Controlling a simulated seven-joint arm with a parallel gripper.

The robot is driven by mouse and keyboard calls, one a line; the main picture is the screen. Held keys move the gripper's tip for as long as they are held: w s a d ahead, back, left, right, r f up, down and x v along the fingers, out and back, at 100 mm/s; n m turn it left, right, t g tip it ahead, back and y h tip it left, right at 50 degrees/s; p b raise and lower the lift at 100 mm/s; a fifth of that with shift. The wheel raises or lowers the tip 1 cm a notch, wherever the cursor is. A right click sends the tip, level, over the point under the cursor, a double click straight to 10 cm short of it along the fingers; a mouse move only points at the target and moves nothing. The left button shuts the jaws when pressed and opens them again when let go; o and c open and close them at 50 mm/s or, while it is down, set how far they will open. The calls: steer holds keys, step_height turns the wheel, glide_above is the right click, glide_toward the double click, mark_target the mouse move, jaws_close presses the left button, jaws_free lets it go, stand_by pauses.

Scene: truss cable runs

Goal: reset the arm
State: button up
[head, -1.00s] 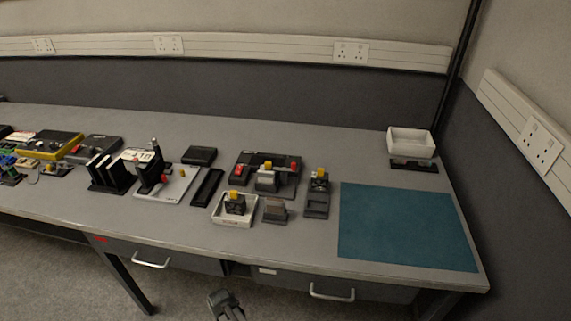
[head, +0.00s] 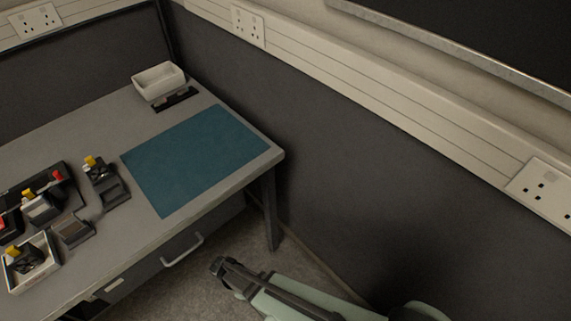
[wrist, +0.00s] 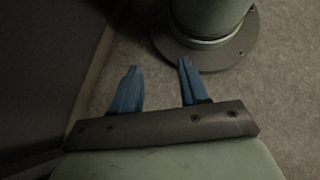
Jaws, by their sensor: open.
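My gripper (wrist: 157,88) shows in the wrist view with its two blue fingers apart and nothing between them. It points down toward the grey carpet, close to a round flanged base of my own body. In the head view my arm reaches in from the bottom edge, and the gripper end (head: 222,268) is low, in front of the bench and below its top. It is clear of everything on the bench. The fingertips are too small to make out in the head view.
The grey bench (head: 97,123) stands at left with a teal mat (head: 195,157) at its right end. A white bin (head: 159,80) stands at the back. Several dark devices and a white tray (head: 52,277) sit at left. A dark wall panel (head: 370,185) runs along the right.

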steer(key=s+d+m+g+y, duration=0.1)
steer(key=d+m+y, duration=0.3)
steer(key=d, duration=0.9)
steer(key=s+d+m+g+y, duration=0.2)
steer(key=d+m+y, duration=0.3)
steer(key=d+m, duration=0.5)
steer(key=s+d, duration=0.1)
steer(key=d, duration=0.1)
steer(key=shift+d+r, duration=0.35)
steer(key=shift+r, duration=0.05)
